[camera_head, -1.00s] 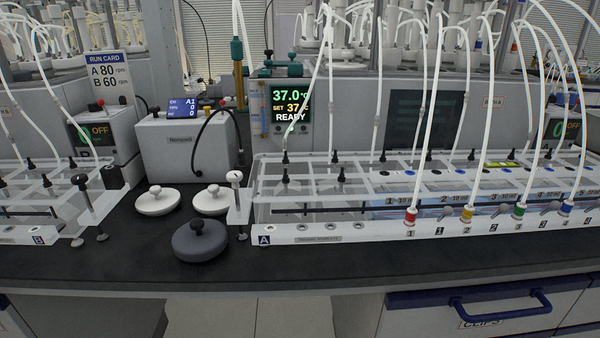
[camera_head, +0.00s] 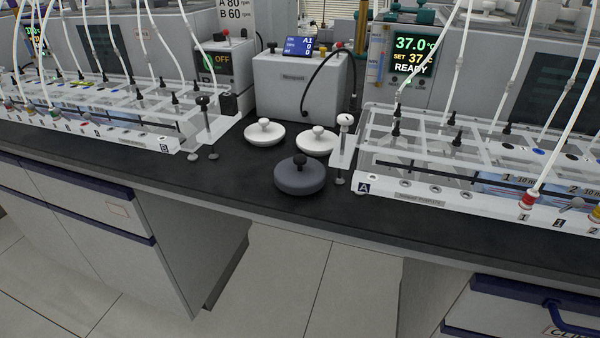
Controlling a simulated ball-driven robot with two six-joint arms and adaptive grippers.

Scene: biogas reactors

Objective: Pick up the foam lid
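Three round lids with knobs lie on the black bench top between the two racks. A dark grey lid (camera_head: 300,179) with a black knob lies nearest the bench's front edge. A white lid (camera_head: 264,134) with a pale knob lies behind it to the left. Another white lid (camera_head: 317,142) lies behind it, close to the right rack. No label shows which one is the foam lid; the dark grey one looks matt and thick. Neither of my grippers is in view.
A clear rack marked A (camera_head: 420,193) stands at the right, and one marked B (camera_head: 110,130) at the left, both with tubes. A grey box (camera_head: 301,88) stands behind the lids. Bare bench top (camera_head: 235,177) lies in front of and left of the grey lid.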

